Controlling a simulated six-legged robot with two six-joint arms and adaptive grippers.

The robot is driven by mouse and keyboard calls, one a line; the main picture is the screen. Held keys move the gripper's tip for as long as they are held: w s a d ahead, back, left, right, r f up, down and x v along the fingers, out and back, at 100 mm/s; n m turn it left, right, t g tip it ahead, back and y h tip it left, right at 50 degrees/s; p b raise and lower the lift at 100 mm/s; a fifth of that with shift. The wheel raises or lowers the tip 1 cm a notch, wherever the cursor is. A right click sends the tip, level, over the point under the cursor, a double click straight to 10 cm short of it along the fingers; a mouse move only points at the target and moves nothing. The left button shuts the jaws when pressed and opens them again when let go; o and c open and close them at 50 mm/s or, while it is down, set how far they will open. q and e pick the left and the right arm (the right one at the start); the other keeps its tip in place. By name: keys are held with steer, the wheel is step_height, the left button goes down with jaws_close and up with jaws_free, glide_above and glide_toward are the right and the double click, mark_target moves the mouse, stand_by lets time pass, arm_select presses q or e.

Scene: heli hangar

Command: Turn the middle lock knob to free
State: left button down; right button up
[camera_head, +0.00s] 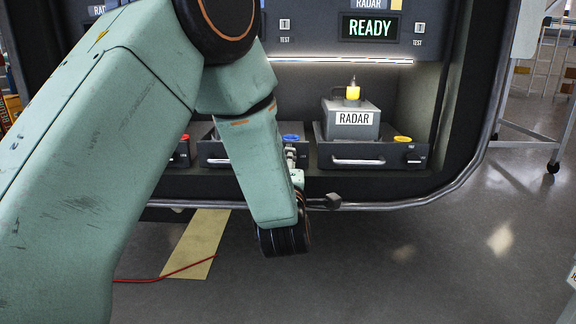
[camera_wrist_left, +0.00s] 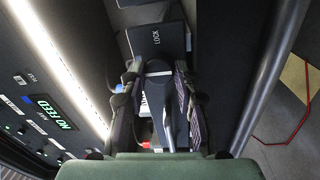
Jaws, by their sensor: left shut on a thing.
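My right gripper is not in view.
A rail (camera_head: 400,206) runs along the rack's front. A red cable (camera_head: 165,277) lies on the floor.

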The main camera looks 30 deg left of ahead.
arm_select(q)
steer(key=shift+r, duration=0.1)
steer(key=c, duration=1)
jaws_free()
